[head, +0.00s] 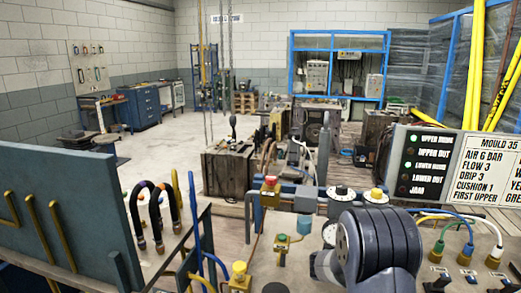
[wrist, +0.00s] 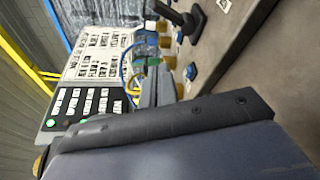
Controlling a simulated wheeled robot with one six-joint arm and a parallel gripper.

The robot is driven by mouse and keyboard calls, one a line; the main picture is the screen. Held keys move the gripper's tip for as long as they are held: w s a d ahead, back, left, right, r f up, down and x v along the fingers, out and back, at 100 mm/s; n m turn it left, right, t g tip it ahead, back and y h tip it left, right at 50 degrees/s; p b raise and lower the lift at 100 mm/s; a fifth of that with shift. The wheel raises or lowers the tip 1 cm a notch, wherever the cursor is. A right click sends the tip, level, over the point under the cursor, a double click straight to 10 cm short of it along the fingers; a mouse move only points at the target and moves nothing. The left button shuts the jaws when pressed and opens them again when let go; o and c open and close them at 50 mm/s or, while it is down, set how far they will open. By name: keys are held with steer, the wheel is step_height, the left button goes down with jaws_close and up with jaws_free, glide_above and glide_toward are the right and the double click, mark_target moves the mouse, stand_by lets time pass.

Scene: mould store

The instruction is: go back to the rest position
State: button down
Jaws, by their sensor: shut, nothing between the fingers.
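My gripper (wrist: 157,82) shows in the wrist view, with its grey fingers together and nothing between them. It points towards the bench with the hoses, close to the fittings there. In the head view my dark, rounded arm link stands at the lower right; the gripper itself cannot be made out there. The indicator panel (head: 427,163) stands to the right of my arm, with the upper home and lower home lamps lit green. The panel also shows tilted in the wrist view (wrist: 85,100).
A white sign (head: 487,170) adjoins the panel. A blue-grey board (head: 65,200) stands at left. Open floor (head: 160,155) lies beyond.

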steer(key=shift+d, duration=0.1)
steer(key=d, duration=0.3)
steer(key=d+f, duration=0.1)
steer(key=d, duration=0.1)
steer(key=shift+w+d+f, duration=0.1)
steer(key=shift+w+d, duration=0.15)
steer(key=shift+s+a+m+b, duration=0.15)
steer(key=shift+m+b, duration=0.15)
steer(key=shift+b, duration=1.55)
steer(key=b, duration=0.1)
steer(key=m+b, duration=0.1)
steer(key=b, duration=0.1)
steer(key=shift+s+a+r+h, duration=0.1)
steer(key=shift+s+r+h, duration=0.1)
steer(key=shift+s+h, duration=0.15)
